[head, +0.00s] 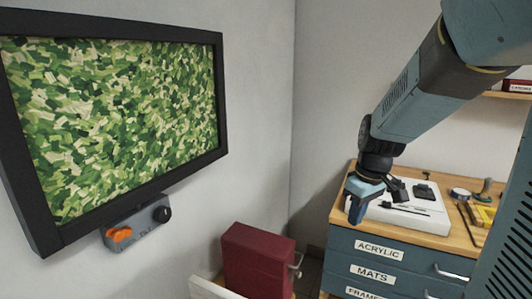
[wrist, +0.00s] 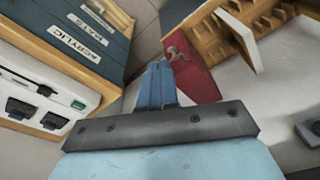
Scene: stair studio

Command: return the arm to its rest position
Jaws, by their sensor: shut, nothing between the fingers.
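My arm comes in from the upper right of the head view and reaches down toward the workbench. My gripper (head: 357,205) hangs at its end, in front of the bench's near left corner, pointing down. In the wrist view the blue fingers of my gripper (wrist: 157,75) lie together, with nothing between them. The gripper looks apart from everything around it.
A drawer cabinet (head: 375,268) with a wooden top bears a white device (head: 415,208) and tools. A dark red box (head: 258,262) stands to the left; it also shows in the wrist view (wrist: 192,72). A framed green picture (head: 115,115) hangs left, above a grey control box (head: 138,223).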

